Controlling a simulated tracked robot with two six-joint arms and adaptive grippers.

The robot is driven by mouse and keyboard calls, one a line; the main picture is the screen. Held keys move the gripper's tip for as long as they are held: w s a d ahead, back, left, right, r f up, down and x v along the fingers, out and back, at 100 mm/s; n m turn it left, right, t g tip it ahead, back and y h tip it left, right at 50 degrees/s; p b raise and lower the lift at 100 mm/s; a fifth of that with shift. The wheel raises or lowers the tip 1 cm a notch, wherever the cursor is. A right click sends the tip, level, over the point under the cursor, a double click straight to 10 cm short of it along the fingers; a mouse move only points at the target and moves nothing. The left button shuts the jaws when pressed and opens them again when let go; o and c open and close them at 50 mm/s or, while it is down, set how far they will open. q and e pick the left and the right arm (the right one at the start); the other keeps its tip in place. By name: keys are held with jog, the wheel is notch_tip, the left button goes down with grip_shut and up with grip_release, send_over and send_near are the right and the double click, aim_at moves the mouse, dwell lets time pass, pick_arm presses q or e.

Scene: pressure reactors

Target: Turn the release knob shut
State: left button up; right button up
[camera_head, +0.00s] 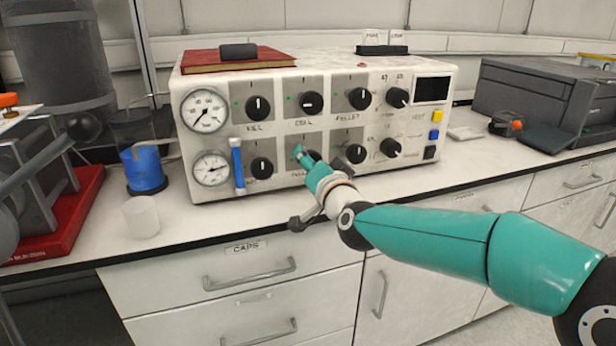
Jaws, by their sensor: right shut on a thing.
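The white control box (318,84) stands on the bench with two rows of black knobs, two round gauges and a small dark screen. My right arm comes in from the right, and its gripper (305,158) is shut on the black knob (314,156) in the lower row, second from the left. The gripper hides most of this knob and the label below it, so I cannot read the name or see where the knob points. Other lower-row knobs show to its left (262,167) and right (355,153). My left gripper is not in view.
A beaker of blue liquid (143,168) and a white cup (141,217) stand left of the box. A red book (237,60) lies on top of it. A dark grey machine (540,95) stands at the right. The bench front is mostly clear.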

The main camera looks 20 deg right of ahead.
jog(key=m+b, duration=0.1)
jog(key=m, duration=0.1)
jog(key=m+b, duration=0.1)
jog(key=b, duration=0.1)
jog(key=shift+f+m, duration=0.2)
jog(key=shift+m, duration=0.2)
jog(key=m+b, duration=0.2)
jog(key=m, duration=0.1)
jog(key=shift+m, duration=0.3)
jog(key=m+b, duration=0.2)
jog(key=m, duration=0.2)
jog(key=shift+m, duration=0.3)
jog(key=shift+m+b, duration=0.8)
jog(key=shift+m, duration=0.7)
jog(key=o, duration=1.2)
jog(key=shift+d, duration=0.1)
jog(key=shift+c, duration=0.2)
jog(key=shift+r, duration=0.1)
